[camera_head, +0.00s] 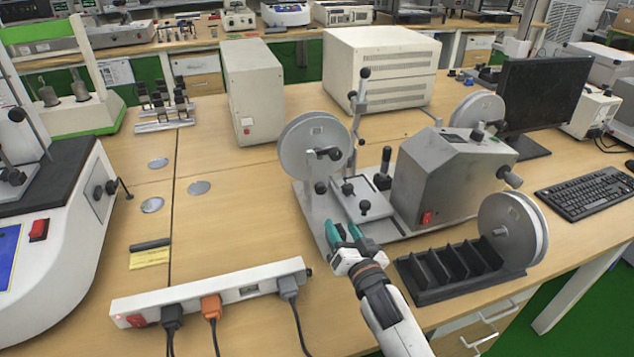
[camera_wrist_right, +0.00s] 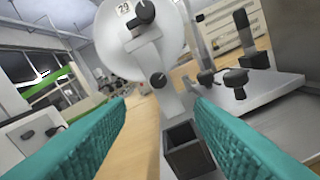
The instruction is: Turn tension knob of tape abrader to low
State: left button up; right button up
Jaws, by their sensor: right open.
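The tape abrader is a grey machine (camera_head: 440,180) with reels on a base plate (camera_head: 318,215) at the right of the bench. Several black knobs sit on it: one on the housing top (camera_head: 478,136), one by the left reel (camera_head: 321,187), and others on the small plate (camera_head: 365,206). I cannot tell which is the tension knob. My right gripper (camera_head: 344,231) is open and empty at the plate's front edge. In the right wrist view, its teal fingers (camera_wrist_right: 160,108) point toward a black knob (camera_wrist_right: 157,80) below the reel (camera_wrist_right: 125,55), apart from it. My left gripper is out of view.
A white power strip (camera_head: 215,290) with plugged cables lies at the front left. A black slotted rack (camera_head: 455,270) with a reel (camera_head: 512,230) stands right of my right arm. A keyboard (camera_head: 590,196) and monitor (camera_head: 540,90) are farther right.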

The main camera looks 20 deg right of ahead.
jog(key=shift+w+r, duration=0.15)
jog(key=shift+w, duration=0.65)
send_near(322, 191)
jog(key=shift+w, duration=0.95)
jog(key=w, duration=0.5)
jog(key=shift+w, duration=0.7)
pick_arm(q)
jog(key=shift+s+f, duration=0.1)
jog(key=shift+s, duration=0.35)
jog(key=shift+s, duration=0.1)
pick_arm(e)
jog(key=c, duration=1)
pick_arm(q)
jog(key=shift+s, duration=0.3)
